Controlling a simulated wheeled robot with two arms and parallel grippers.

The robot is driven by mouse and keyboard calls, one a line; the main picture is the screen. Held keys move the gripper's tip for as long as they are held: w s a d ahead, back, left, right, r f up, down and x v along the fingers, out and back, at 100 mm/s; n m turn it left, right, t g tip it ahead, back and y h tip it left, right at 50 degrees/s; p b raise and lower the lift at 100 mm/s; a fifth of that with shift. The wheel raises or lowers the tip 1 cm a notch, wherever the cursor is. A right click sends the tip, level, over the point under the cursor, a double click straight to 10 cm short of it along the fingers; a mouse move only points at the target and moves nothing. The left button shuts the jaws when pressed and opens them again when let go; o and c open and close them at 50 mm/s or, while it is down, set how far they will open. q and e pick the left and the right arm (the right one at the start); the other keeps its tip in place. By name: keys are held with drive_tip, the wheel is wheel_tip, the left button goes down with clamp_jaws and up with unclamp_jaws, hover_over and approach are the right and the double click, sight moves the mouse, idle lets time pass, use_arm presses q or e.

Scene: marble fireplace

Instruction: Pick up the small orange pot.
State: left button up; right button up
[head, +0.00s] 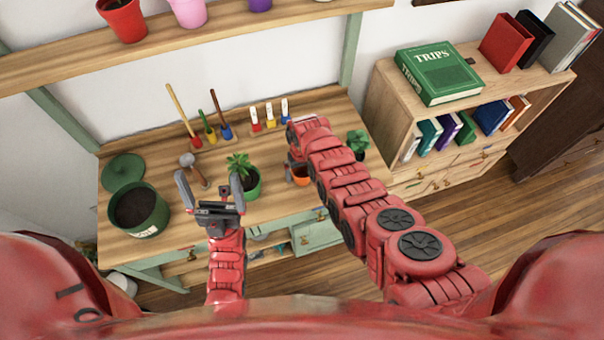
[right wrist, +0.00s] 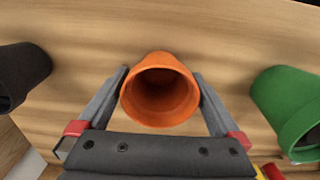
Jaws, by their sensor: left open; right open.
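The small orange pot (right wrist: 160,92) stands on the wooden table, seen from above in the right wrist view, and looks empty. In the head view only part of the orange pot (head: 301,175) shows beside my right arm. My right gripper (right wrist: 163,78) is open, with one finger on either side of the pot; I cannot tell whether they touch it. In the head view the right gripper is mostly hidden by its own arm. My left gripper (head: 208,180) is open and empty above the table's front part, left of a green pot with a plant (head: 246,183).
A large green pot of soil (head: 138,208) and a green lid (head: 123,172) are at the table's left. Hand tools (head: 212,130) and small labelled items (head: 270,115) stand at the back. A bookshelf (head: 390,95) stands at the right.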

drive_tip(key=shift+f, duration=0.35)
drive_tip(key=c, duration=1.2)
drive_tip(key=shift+o, duration=0.2)
drive_tip(key=shift+r, duration=0.15)
